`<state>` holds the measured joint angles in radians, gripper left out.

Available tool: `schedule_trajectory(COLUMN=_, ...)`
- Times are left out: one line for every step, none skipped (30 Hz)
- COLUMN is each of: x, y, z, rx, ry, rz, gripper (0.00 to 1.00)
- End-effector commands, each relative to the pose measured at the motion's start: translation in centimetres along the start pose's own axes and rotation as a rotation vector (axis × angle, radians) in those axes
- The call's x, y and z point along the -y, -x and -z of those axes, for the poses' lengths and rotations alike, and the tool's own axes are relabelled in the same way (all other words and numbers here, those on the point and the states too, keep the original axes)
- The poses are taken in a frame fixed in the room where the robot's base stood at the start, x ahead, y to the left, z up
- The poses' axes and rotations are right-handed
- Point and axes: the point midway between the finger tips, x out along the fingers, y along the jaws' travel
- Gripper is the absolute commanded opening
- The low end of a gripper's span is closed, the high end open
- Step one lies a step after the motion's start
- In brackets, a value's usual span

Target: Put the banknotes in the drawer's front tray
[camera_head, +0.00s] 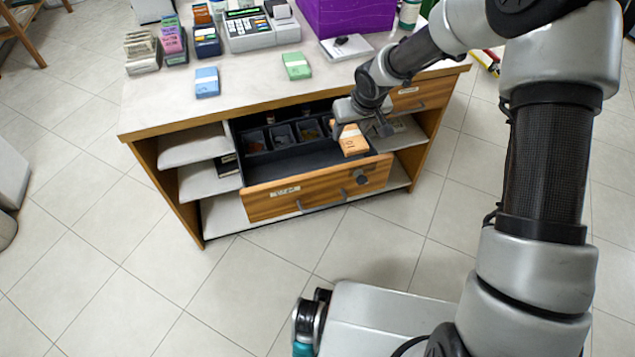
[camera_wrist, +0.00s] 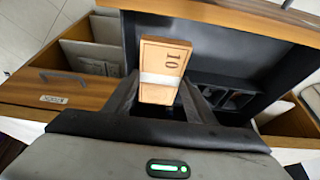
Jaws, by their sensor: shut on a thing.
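My gripper (camera_head: 357,130) is shut on an orange bundle of banknotes (camera_head: 352,143). In the wrist view the bundle (camera_wrist: 165,60) has a pale band and the number 10, and stands out between the fingers. The bundle is over the right part of the open drawer (camera_head: 290,190); I cannot tell whether it touches the floor inside. The drawer's front tray (camera_head: 285,169) is a dark, bare space behind the wooden front. A blue bundle of banknotes (camera_head: 207,82) and a green bundle of banknotes (camera_head: 297,66) lie on the counter top.
Small dark compartments (camera_head: 282,135) line the drawer's back, under the counter edge (camera_head: 215,116). A cash register (camera_head: 250,30), card racks (camera_head: 172,40) and a purple box (camera_head: 345,15) stand on the counter. Shelves (camera_head: 195,148) flank the drawer. The tiled floor in front is clear.

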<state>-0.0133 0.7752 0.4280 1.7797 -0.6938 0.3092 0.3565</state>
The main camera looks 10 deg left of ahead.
Motion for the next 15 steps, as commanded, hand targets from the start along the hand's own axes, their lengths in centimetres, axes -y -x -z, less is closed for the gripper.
schedule_trajectory(x=0.0, y=-0.3, z=-0.4, rx=0.001, ry=0.001, rz=0.003, gripper=0.27)
schedule_trajectory(x=0.0, y=-0.4, z=-0.5, rx=0.001, ry=0.002, rz=0.005, gripper=0.27)
schedule_trajectory(x=-0.1, y=-0.6, z=-0.7, rx=0.001, ry=0.003, rz=0.006, gripper=0.27)
schedule_trajectory(x=-0.1, y=-0.8, z=-0.9, rx=0.001, ry=0.003, rz=0.007, gripper=0.27)
schedule_trajectory(x=0.0, y=-1.1, z=-1.0, rx=0.001, ry=0.004, rz=0.007, gripper=0.27)
schedule_trajectory(x=0.0, y=-1.6, z=-1.2, rx=0.001, ry=0.005, rz=0.008, gripper=0.27)
schedule_trajectory(x=0.0, y=-2.0, z=-1.4, rx=0.001, ry=0.005, rz=0.008, gripper=0.27)
schedule_trajectory(x=0.0, y=-2.5, z=-1.6, rx=0.002, ry=0.005, rz=0.008, gripper=0.27)
schedule_trajectory(x=0.0, y=-3.1, z=-1.9, rx=0.002, ry=0.004, rz=0.008, gripper=0.27)
schedule_trajectory(x=0.0, y=-3.7, z=-2.2, rx=0.003, ry=0.005, rz=0.008, gripper=0.27)
schedule_trajectory(x=0.0, y=-4.3, z=-2.4, rx=0.002, ry=0.005, rz=0.008, gripper=0.27)
schedule_trajectory(x=0.1, y=-5.0, z=-2.7, rx=0.003, ry=0.005, rz=0.008, gripper=0.27)
schedule_trajectory(x=0.1, y=-5.5, z=-2.9, rx=0.003, ry=0.006, rz=0.008, gripper=0.27)
schedule_trajectory(x=0.1, y=-5.9, z=-3.1, rx=0.002, ry=0.006, rz=0.008, gripper=0.27)
schedule_trajectory(x=0.0, y=-6.2, z=-3.2, rx=0.001, ry=0.004, rz=0.008, gripper=0.27)
